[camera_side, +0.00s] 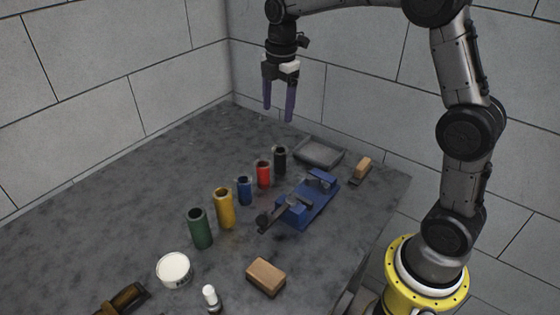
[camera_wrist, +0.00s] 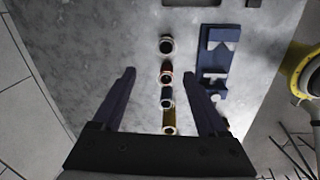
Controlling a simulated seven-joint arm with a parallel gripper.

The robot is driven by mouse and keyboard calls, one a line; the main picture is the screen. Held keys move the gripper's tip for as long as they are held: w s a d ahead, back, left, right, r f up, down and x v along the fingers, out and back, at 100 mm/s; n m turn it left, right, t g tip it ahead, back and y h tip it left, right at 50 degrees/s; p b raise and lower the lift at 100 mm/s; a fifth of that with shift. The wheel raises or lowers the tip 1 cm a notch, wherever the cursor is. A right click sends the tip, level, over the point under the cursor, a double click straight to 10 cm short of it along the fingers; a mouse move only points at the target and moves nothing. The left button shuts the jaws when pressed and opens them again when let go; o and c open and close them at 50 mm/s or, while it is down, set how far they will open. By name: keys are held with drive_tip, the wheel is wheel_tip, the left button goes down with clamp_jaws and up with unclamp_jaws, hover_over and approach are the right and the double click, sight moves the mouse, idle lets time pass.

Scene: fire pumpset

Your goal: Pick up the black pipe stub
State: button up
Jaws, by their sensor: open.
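The black pipe stub (camera_side: 280,158) stands upright at the far end of a row of coloured pipe stubs on the grey table. In the wrist view the black stub (camera_wrist: 166,46) is seen from above, its open end showing as a light ring. My gripper (camera_side: 279,115) is open and empty, pointing down, in the air above the far part of the table. In the wrist view its two purple fingers (camera_wrist: 162,75) are spread on either side of the row, with the black stub beyond their tips.
Red (camera_side: 263,173), blue (camera_side: 244,190), yellow (camera_side: 224,208) and green (camera_side: 200,228) stubs stand in line. A blue vise-like fixture (camera_side: 319,205) lies right of the row, a grey tray (camera_side: 319,141) behind. A white tub (camera_side: 173,285) and brown block (camera_side: 266,275) are nearer.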

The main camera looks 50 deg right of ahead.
approach(281, 160)
drive_tip(key=shift+g, duration=0.4)
drive_tip(key=f, duration=0.1)
drive_tip(key=w+d+f, duration=0.1)
drive_tip(key=f, duration=0.1)
drive_tip(key=w+f, duration=0.1)
drive_tip(key=f, duration=0.1)
drive_tip(key=shift+w+d+f, duration=0.2)
drive_tip(key=shift+w+d, duration=0.05)
drive_tip(key=shift+d, duration=0.05)
drive_tip(key=shift+s+f, duration=0.2)
drive_tip(key=shift+f, duration=1.35)
drive_tip(key=shift+s+f, duration=0.15)
drive_tip(key=shift+f, duration=1.45)
drive_tip(key=shift+r, duration=0.1)
clamp_jaws()
